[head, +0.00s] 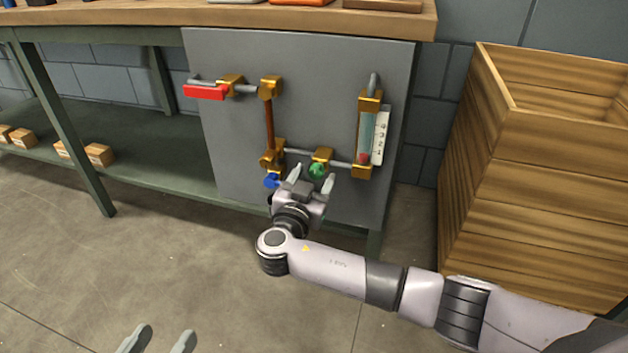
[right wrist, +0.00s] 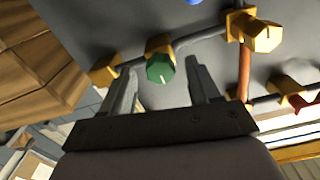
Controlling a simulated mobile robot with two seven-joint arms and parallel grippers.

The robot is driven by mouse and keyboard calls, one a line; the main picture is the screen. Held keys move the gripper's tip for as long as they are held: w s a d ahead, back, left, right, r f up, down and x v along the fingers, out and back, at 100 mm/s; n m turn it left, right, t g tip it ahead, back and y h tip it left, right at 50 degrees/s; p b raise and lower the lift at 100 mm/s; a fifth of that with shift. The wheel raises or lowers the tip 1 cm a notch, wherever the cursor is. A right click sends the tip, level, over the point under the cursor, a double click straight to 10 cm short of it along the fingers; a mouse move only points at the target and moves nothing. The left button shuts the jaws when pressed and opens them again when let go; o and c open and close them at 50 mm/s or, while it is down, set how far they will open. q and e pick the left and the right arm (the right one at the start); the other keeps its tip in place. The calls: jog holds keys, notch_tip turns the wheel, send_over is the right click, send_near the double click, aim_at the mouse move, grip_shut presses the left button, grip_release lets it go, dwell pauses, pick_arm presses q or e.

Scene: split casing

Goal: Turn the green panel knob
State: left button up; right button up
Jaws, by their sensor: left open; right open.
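The green panel knob (head: 317,170) sits on a brass fitting low on the grey panel, and it also shows in the right wrist view (right wrist: 160,70). My right gripper (head: 314,176) is open in front of it, one finger on either side in the picture. In the right wrist view, the knob appears between and slightly beyond the fingertips (right wrist: 160,74). I cannot tell whether either finger touches it. My left gripper (head: 166,335) is open and empty at the bottom edge of the head view, far from the panel, with only its fingertips showing.
A blue knob (head: 271,181) is just left of my right gripper. A red lever (head: 204,92) is at the panel's upper left, and a glass gauge (head: 368,135) stands to the right. A wooden crate (head: 540,170) stands right of the panel (head: 320,75). The floor (head: 110,260) in front is clear.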

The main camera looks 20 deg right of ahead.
jog(key=shift+w+d, duration=0.4)
jog(key=shift+w, duration=0.2)
jog(key=c, duration=1)
jog(key=shift+c, duration=0.2)
